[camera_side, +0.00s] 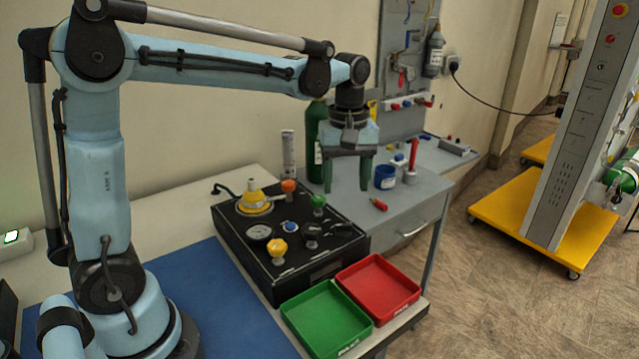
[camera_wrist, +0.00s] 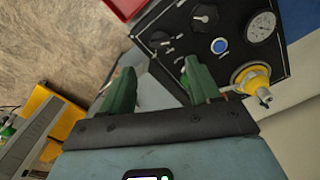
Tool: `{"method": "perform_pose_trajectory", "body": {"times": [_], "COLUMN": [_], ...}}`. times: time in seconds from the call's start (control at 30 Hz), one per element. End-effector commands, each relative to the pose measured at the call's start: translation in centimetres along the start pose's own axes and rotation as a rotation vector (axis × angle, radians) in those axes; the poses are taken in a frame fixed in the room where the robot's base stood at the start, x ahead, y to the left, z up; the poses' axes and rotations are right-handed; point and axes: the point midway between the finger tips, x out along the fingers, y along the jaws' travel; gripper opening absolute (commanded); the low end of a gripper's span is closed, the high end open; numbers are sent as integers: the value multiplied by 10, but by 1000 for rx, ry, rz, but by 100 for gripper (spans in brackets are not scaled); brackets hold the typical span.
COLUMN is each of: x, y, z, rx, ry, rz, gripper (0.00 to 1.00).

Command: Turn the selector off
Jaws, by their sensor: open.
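A black trainer box (camera_side: 290,272) sits on the bench and carries a gauge, coloured knobs and dark knobs. A black round knob (camera_side: 312,229) on its top may be the selector; the frames do not show which knob bears that name. In the wrist view a black knob (camera_wrist: 205,17) sits beside a blue button (camera_wrist: 219,46). My gripper (camera_side: 346,187) is open and empty, its green fingers pointing down above the box's far right edge. In the wrist view my gripper (camera_wrist: 158,66) appears apart from the knobs. The knob's setting is too small to read.
A green tray (camera_side: 327,322) and a red tray (camera_side: 378,288) stand in front of the box. A yellow fitting (camera_side: 254,200) rises from its back left corner. A dark green cylinder (camera_side: 317,145) stands behind my gripper, and a blue cup (camera_side: 385,178) stands to the right.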

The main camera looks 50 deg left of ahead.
Motion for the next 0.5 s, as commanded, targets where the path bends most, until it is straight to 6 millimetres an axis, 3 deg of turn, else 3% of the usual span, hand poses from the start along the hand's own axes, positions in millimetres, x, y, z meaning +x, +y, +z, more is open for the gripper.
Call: {"method": "perform_pose_trajectory", "body": {"times": [0.2,0.5], "x": [-23,-29], "y": [0,0], "z": [0,0], "rx": [0,0], "ry": [0,0], "rz": [0,0], "gripper": [62,62]}}
